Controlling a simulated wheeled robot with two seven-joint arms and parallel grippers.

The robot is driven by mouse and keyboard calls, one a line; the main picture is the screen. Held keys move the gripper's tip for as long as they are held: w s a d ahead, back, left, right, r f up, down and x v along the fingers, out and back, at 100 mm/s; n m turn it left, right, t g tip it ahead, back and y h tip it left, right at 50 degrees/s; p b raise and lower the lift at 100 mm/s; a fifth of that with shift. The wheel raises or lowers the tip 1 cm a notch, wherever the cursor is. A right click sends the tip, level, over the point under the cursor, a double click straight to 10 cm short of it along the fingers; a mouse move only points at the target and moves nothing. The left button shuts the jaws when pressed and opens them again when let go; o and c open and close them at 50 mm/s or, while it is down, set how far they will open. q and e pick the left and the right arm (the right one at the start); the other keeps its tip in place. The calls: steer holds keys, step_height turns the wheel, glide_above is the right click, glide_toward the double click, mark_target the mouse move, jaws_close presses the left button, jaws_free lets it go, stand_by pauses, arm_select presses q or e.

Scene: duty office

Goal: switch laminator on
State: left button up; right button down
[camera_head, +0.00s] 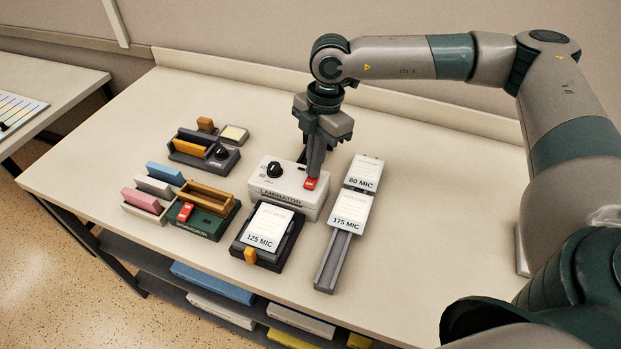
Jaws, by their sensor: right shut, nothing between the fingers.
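The laminator (287,197) is a white box with a dark lettered front, standing near the middle of the table. A black knob (274,170) sits on its top at the left. A red rocker switch (310,184) sits on its top at the right. My right gripper (314,172) points down over the laminator, shut and empty. Its fingertips are right at the red switch, and I cannot tell if they touch it. The fingers hide part of the laminator's top behind the switch. My left gripper is not in view.
A dark tray (244,250) with a 125 MIC card stands in front of the laminator. A grey rail (327,271) with 175 and 80 MIC cards lies to its right. A green device (206,226) with a red switch stands to the left. The table's right part (440,220) is clear.

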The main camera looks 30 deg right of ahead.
steer(key=shift+f, duration=0.2)
steer(key=shift+r, duration=0.15)
step_height(320, 180, up, 7)
steer(key=p, duration=0.2)
steer(key=shift+p, duration=0.35)
stand_by(0.4)
stand_by(0.5)
